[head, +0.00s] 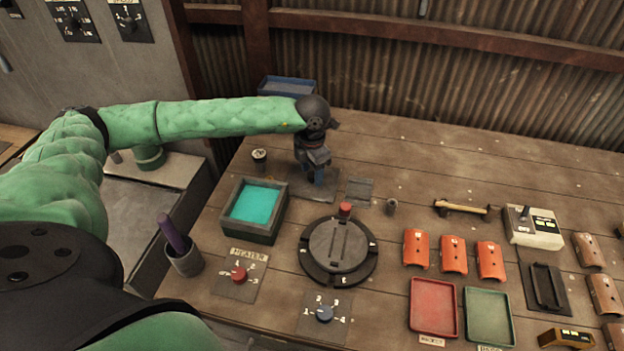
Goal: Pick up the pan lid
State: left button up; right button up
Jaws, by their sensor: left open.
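My left arm reaches in from the left, and its gripper (317,178) points down above a dark flat plate (327,192) on the wooden table. The gripper is open; its fingers and wrist hide part of the plate and whatever lies between them. I cannot make out a pan lid for certain. A dark square pan (254,209) with teal contents stands uncovered left of the gripper. A round dark disc (340,246) in a numbered ring lies nearer, with a red knob (345,209) at its far edge. My right gripper is out of view.
A small metal cup (259,159) stands behind the pan, and a blue bin (287,87) at the back. The back right table is clear.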

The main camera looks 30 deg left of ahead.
pick_arm(q)
jog(key=shift+c, duration=0.4)
jog(key=c, duration=0.9)
